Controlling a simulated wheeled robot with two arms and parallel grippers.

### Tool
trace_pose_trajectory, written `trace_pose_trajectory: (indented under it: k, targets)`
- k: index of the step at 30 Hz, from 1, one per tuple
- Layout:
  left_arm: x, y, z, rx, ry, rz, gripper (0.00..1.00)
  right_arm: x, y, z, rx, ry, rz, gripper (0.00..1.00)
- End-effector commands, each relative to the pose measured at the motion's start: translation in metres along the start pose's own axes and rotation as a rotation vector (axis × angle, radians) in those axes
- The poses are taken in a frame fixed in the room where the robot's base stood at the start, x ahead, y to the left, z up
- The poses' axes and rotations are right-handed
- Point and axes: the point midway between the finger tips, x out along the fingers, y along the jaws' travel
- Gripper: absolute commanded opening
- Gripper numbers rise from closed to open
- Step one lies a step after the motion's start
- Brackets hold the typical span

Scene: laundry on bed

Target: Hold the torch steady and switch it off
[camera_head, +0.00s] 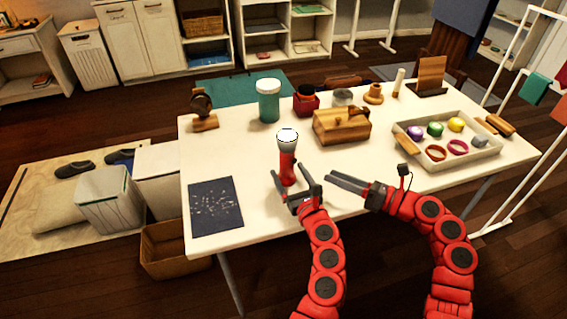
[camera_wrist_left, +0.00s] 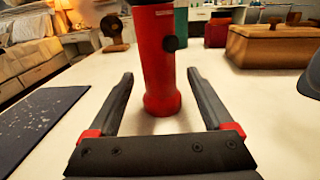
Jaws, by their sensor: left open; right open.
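The red torch (camera_head: 287,160) stands upright on the white table, its pale head at the top. In the left wrist view the torch (camera_wrist_left: 158,65) shows a dark round button on its right side. My left gripper (camera_head: 297,185) is open, its two fingers on either side of the torch's lower body, with gaps between the fingers and the torch. The left wrist view also shows these fingers (camera_wrist_left: 160,90) apart. My right gripper (camera_head: 347,183) is open and empty, to the right of the torch, pointing left over the table's front part.
A dark speckled mat (camera_head: 215,205) lies at the table's left. A tray (camera_head: 480,161) with several coloured items is at the right.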

Motion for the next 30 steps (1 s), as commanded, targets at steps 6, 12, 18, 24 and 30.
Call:
trace_pose_trajectory:
  k: [6,12,18,24,30]
  targets:
    - [0.035,-0.001,0.002,0.001,-0.003,-0.001,0.85,0.0,0.0,0.0,0.0,0.0,0.0,0.5]
    - [0.048,0.0,-0.001,0.002,0.0,-0.001,0.85,0.0,0.0,0.0,0.0,0.0,0.0,0.5]
    - [0.049,0.0,-0.001,0.001,0.001,-0.001,0.85,0.0,0.0,0.0,0.0,0.0,0.0,0.5]
    - [0.049,0.0,-0.001,0.001,0.001,-0.001,0.62,0.0,0.0,0.0,0.0,0.0,0.0,0.5]
    - [0.049,0.0,-0.001,0.001,0.001,0.0,0.26,0.0,0.0,0.0,0.0,0.0,0.0,0.5]
